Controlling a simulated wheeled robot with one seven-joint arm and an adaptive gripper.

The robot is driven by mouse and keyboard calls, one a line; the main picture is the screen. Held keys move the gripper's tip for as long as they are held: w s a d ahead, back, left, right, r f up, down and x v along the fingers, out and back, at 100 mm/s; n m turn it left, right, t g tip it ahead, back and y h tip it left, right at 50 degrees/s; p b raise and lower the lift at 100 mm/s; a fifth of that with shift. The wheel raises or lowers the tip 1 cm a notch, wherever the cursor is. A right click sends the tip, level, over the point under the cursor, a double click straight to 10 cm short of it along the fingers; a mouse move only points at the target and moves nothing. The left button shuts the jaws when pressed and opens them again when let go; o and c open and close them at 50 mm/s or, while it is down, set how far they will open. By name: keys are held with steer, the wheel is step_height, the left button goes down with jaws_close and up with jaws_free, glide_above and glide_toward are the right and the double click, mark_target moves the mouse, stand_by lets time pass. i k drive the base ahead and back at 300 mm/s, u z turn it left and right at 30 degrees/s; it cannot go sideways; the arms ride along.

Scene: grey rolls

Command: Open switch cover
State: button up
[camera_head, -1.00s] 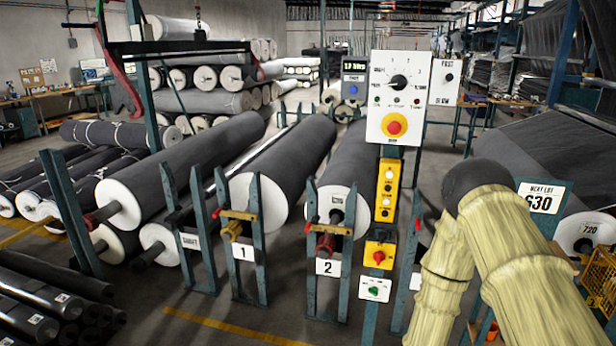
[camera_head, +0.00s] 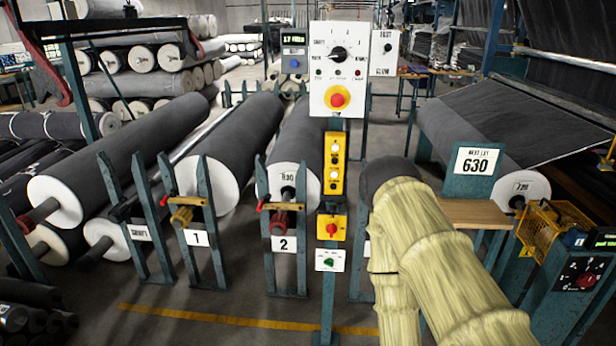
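I cannot make out which part is the switch cover. A white control panel (camera_head: 338,70) on a post carries a black rotary knob (camera_head: 338,53) and a red button on yellow (camera_head: 337,99). Below it are a yellow push-button box (camera_head: 334,163), a yellow box with a red knob (camera_head: 331,228) and a white box with a green knob (camera_head: 329,261). Another panel (camera_head: 583,275) with a red knob stands at the lower right. My arm, in a pale yellow sleeve, rises from the bottom right, to the right of the post. My gripper is not visible.
Grey rolls (camera_head: 236,150) rest in blue stands marked 1 and 2 left of the post. A wooden shelf (camera_head: 468,213), a yellow mesh guard (camera_head: 553,226) and the 630 sign (camera_head: 475,172) are right of my arm. Floor with a yellow line (camera_head: 250,321) lies in front.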

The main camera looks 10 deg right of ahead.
mark_target(332, 208)
steer(key=z, duration=0.4)
steer(key=i, duration=0.9)
steer(key=z, duration=0.1)
